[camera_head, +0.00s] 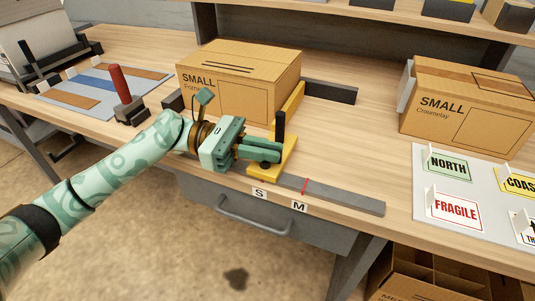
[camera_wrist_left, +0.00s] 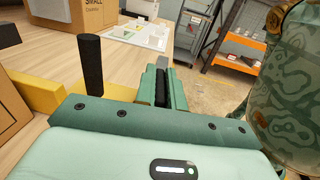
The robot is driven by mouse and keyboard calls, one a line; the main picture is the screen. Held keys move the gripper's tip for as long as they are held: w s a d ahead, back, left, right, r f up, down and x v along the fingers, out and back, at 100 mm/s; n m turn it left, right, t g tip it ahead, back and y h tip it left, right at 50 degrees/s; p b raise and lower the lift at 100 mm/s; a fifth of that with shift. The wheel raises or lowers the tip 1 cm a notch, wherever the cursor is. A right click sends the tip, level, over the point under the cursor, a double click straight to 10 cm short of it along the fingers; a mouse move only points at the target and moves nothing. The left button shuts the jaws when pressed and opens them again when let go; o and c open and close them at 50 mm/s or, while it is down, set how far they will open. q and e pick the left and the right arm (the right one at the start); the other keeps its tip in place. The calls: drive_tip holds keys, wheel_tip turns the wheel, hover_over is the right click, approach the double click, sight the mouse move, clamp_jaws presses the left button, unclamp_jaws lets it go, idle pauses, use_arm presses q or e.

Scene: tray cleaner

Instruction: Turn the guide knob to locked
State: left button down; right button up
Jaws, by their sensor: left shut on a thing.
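The yellow guide (camera_head: 287,160) sits across the grey rail (camera_head: 335,194) at the bench's front edge, near the S label (camera_head: 259,193). A black upright post (camera_head: 280,131) stands on it and also shows in the left wrist view (camera_wrist_left: 92,70), left of the fingers and outside them. My left gripper (camera_head: 265,152) is low at the front of the guide, its fingers shut on a dark part (camera_wrist_left: 160,88), seemingly the guide knob. The fingers mostly hide the knob, so its turn angle cannot be read. My right gripper is not in view.
A SMALL box (camera_head: 240,80) stands behind the gripper, close to the guide. Another SMALL box (camera_head: 465,108) and a sheet of label cards (camera_head: 425,190) are at right. A red-handled tool (camera_head: 121,85) stands at left. The M label (camera_head: 299,205) and red mark are right of S.

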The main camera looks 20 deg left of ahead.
use_arm(q)
drive_tip(key=shift+m+g+b, duration=0.35)
drive_tip(key=shift+m+g, duration=0.15)
drive_tip(key=shift+g, duration=0.6)
drive_tip(key=c, duration=1.5)
unclamp_jaws()
